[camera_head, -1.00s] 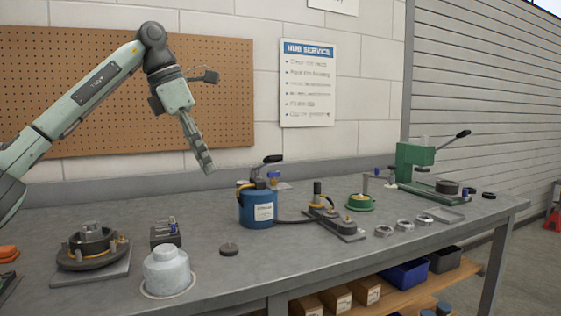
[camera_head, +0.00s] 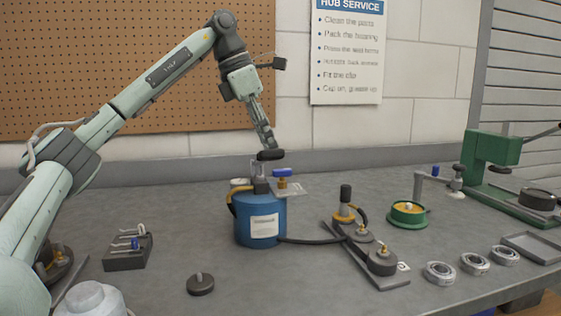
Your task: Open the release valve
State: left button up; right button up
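A blue pump can (camera_head: 262,222) with a white label stands on the bench, with a black-tipped lever (camera_head: 270,155) on top. A small valve with a blue handle (camera_head: 282,173) and brass body shows just right of the can's top; whether it is on the can or behind it is unclear. My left gripper (camera_head: 267,143) points down just above the lever tip, seen edge-on, so its finger gap is hidden. I cannot tell whether it touches the lever. My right gripper is out of view.
A black hose runs from the can to a press fixture (camera_head: 365,255). A green dish (camera_head: 407,214), three bearing rings (camera_head: 474,263) and a green press (camera_head: 500,165) stand right. A dark puck (camera_head: 200,284) and small tool block (camera_head: 128,250) are front left.

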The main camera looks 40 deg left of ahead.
aim_at(281, 169)
pick_arm(q)
jog(key=shift+x, duration=2.35)
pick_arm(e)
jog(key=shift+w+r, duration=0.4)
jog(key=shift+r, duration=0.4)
pick_arm(q)
jog(key=shift+c, duration=0.4)
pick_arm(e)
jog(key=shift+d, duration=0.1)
pick_arm(q)
jog(key=shift+r, duration=0.1)
grip_shut()
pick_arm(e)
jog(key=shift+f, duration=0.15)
